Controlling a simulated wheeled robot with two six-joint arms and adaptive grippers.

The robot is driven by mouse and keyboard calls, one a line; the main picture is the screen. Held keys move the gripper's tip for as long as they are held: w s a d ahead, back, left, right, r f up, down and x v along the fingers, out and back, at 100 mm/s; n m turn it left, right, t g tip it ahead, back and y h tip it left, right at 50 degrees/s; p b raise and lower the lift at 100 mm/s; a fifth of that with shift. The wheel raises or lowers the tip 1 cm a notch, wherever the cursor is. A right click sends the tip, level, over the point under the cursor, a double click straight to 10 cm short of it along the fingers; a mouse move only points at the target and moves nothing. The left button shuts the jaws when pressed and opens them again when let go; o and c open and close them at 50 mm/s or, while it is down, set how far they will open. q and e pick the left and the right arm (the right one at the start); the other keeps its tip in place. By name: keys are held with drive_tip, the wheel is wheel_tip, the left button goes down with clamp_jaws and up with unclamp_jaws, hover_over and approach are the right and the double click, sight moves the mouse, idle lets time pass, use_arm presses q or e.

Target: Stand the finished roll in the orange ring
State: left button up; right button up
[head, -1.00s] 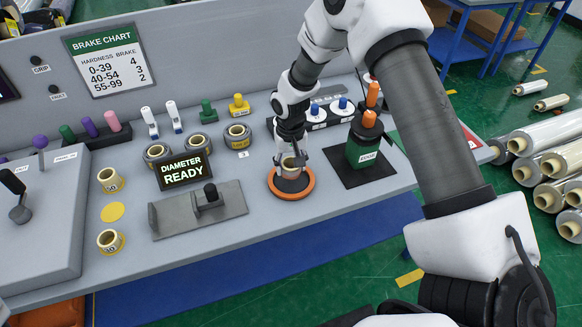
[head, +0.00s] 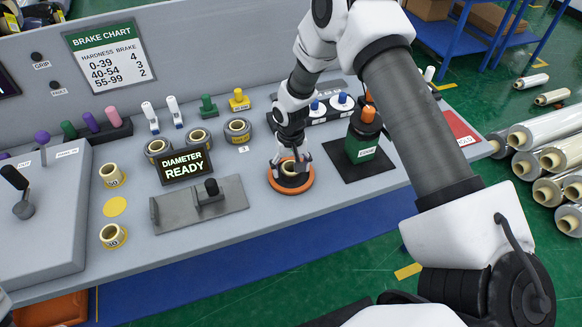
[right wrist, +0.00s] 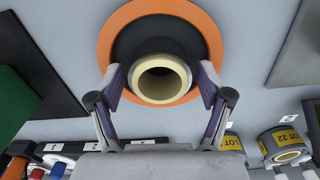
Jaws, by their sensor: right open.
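The roll (head: 288,170), with a pale cream core, stands upright in the dark middle of the orange ring (head: 291,189) on the bench. In the right wrist view the roll (right wrist: 160,83) sits within the orange ring (right wrist: 108,45), seen from above at a slant. My right gripper (head: 290,160) is low over the ring and open. Its two fingertips (right wrist: 160,85) are on either side of the roll, with a gap showing on each side. The roll's lower part is hidden. My left gripper is not in view.
A "DIAMETER READY" display (head: 185,166) and a grey fixture (head: 200,208) stand left of the ring. Several labelled rolls (head: 238,132) are behind. The bench in front of the ring is clear.

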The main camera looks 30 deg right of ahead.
wheel_tip(320, 180, up, 12)
drive_tip(key=b, duration=0.2)
drive_tip(key=shift+b, duration=0.35)
